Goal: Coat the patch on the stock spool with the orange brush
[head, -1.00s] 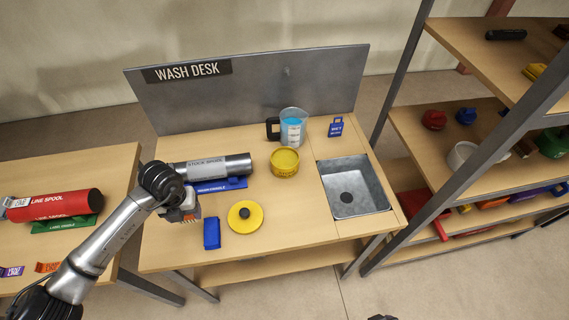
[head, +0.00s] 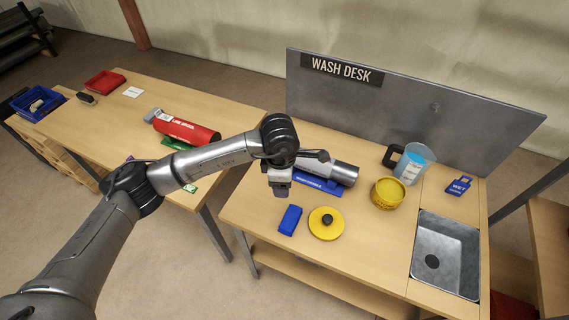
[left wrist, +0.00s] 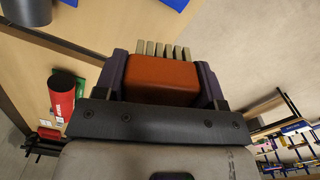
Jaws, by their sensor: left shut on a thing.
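The stock spool (head: 344,173) is a grey metal cylinder lying on a blue cradle (head: 322,187) on the wash desk. My arm hides its left end, and I cannot make out a patch on it. My left gripper (head: 279,190) is just left of the spool, above the desk. It is shut on the orange brush (left wrist: 163,78), whose block fills the jaws in the left wrist view, with pale bristles pointing away from the gripper. The brush is barely visible in the head view. I cannot tell whether it touches anything. My right gripper is not in view.
On the desk are a blue block (head: 290,220), a yellow lid (head: 317,229), an open yellow tub (head: 387,194), a jug (head: 413,165) with blue liquid, and a blue tag (head: 459,187). A sink (head: 445,260) is at right. A red spool (head: 187,129) lies on the left table (head: 235,128).

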